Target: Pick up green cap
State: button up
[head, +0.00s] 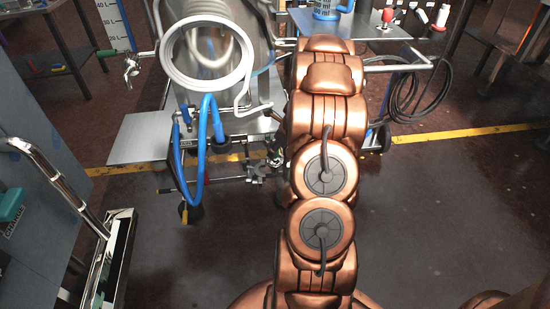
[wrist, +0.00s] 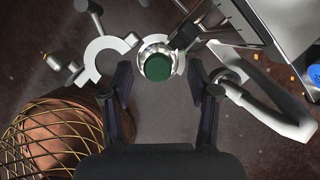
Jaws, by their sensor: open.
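The green cap (wrist: 158,67) is a round dark green disc seated in a shiny metal ring in the wrist view, near the top centre. My gripper (wrist: 160,73) is open, with its two dark fingers apart on the left and right of the cap in the picture. The fingers look clear of the cap, and nothing is between them that I can see them touching. How far the cap lies beyond the fingertips is hard to tell. In the head view my copper arm hides the gripper, and I cannot make out the cap there.
A pale curved clamp (wrist: 104,58) lies left of the cap and a white bent handle (wrist: 262,112) lies right. In the head view a steel vessel (head: 207,58) with a blue hose (head: 205,150) stands left of my arm. A steel cart (head: 350,24) stands behind. Floor at front right is clear.

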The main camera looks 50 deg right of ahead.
jog(key=x, duration=0.3)
jog(key=shift+s+a, duration=0.1)
jog(key=shift+r, duration=0.15)
grip_shut()
